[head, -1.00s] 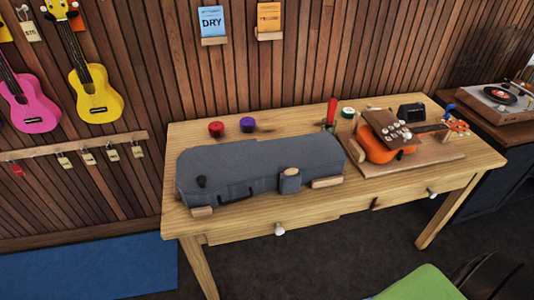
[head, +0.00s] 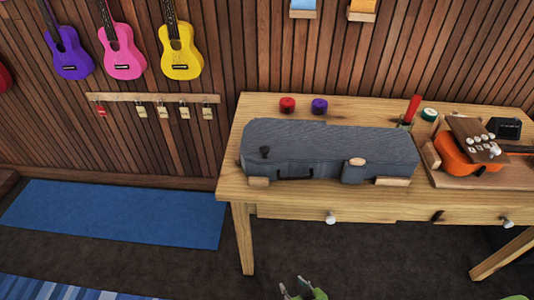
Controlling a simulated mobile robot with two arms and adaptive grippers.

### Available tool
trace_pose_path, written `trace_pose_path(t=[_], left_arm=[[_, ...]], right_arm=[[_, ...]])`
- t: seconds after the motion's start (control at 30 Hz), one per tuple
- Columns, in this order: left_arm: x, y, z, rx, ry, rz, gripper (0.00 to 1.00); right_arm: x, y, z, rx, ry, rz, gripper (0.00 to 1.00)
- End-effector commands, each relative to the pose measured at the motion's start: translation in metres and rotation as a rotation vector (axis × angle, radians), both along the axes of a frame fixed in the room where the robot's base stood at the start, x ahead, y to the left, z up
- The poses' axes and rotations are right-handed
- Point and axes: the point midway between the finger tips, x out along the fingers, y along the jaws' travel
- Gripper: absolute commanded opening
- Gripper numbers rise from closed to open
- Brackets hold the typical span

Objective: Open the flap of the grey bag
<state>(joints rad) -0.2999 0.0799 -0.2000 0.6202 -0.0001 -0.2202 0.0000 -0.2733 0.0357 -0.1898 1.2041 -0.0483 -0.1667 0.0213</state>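The grey bag (head: 315,145) is a long, instrument-case-shaped bag lying on the wooden table. A short grey flap (head: 353,174) with a round wooden button (head: 357,161) hangs over its front side, right of the middle, and lies down against the bag. A dark handle (head: 293,177) is on the front, and a small black knob (head: 264,152) is near the left end. My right gripper (head: 303,287) shows at the bottom edge, well below the table, with green-tipped fingers apart and nothing seen between them. My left gripper is out of view.
Wooden blocks (head: 392,181) sit at the bag's front edge. Red (head: 287,105) and purple (head: 320,106) round items stand behind it. An orange ukulele (head: 455,160) lies to the right. The table (head: 290,197) has drawer knobs in front. Dark floor (head: 160,262) is open at left.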

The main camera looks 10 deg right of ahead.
Motion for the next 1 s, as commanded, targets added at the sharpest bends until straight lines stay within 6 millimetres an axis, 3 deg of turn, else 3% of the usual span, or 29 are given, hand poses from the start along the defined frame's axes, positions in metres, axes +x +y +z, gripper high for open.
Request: trace_pose_path(t=[0.03,0.1,0.2,0.3,0.43,0.5,0.6,0.77,1.0], left_arm=[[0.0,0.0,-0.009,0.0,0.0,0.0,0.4],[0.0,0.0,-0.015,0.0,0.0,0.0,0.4],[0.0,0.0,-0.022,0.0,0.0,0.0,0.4],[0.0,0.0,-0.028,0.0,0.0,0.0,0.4],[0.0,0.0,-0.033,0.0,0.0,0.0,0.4],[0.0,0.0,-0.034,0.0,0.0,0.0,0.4],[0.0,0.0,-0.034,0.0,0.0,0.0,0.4],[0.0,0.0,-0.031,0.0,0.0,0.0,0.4],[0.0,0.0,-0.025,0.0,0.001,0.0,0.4]], right_arm=[[0.037,0.009,0.034,0.021,-0.102,-0.004,0.38],[0.079,0.018,0.089,0.05,-0.238,-0.009,0.38],[0.124,0.025,0.172,0.087,-0.42,-0.019,0.38],[0.148,0.028,0.246,0.114,-0.573,-0.028,0.38],[0.16,0.027,0.317,0.139,-0.714,-0.038,0.38],[0.162,0.026,0.34,0.147,-0.759,-0.042,0.38],[0.164,0.025,0.357,0.152,-0.792,-0.044,0.38],[0.179,0.027,0.362,0.152,-0.798,-0.044,0.38],[0.226,0.035,0.362,0.153,-0.796,-0.044,0.38]])
